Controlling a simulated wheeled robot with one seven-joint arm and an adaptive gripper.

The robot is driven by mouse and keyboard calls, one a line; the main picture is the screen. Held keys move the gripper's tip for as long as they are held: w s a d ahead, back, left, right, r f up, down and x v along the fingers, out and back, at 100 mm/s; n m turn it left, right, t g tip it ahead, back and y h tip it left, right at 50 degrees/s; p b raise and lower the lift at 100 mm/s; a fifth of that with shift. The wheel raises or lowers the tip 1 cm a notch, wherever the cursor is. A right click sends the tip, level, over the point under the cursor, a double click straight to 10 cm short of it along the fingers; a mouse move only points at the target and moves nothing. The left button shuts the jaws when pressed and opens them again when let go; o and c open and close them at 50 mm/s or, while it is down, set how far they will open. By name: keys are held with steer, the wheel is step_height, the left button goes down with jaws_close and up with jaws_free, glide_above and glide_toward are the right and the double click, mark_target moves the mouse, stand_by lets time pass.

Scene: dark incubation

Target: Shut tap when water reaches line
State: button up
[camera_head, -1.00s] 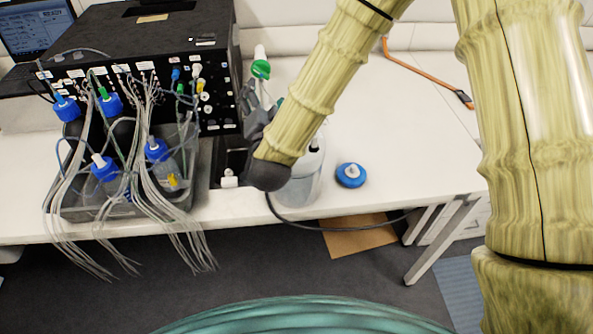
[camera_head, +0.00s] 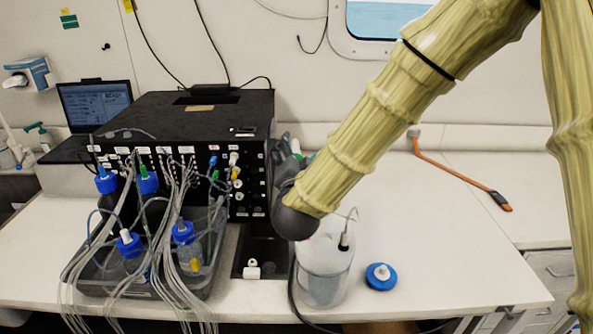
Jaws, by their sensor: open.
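A clear container (camera_head: 325,278) stands near the table's front edge, with a dark-tipped probe (camera_head: 343,241) hanging in it. It seems to hold clear liquid in its lower part. I cannot make out a marked line. My bamboo-textured arm crosses in front of its back and top. My dark gripper (camera_head: 288,158) is behind and above the container, close to the black box's right side. It is open, but my wrist hides much of it. No tap shows clearly; a small green bit (camera_head: 310,156) shows just right of the gripper, mostly hidden by my arm.
A black instrument box (camera_head: 190,112) stands at the left, with a tray (camera_head: 100,285) of blue-capped bottles and many thin tubes before it. A small white fitting (camera_head: 252,269) is left of the container. A blue cap (camera_head: 380,276) lies right. The right tabletop is mostly clear.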

steer(key=shift+f+p, duration=1.25)
steer(key=shift+f, duration=2.75)
steer(key=shift+w+r+p, duration=0.1)
steer(key=shift+w+p, duration=1.5)
steer(key=shift+w, duration=2.2)
steer(key=c, duration=1)
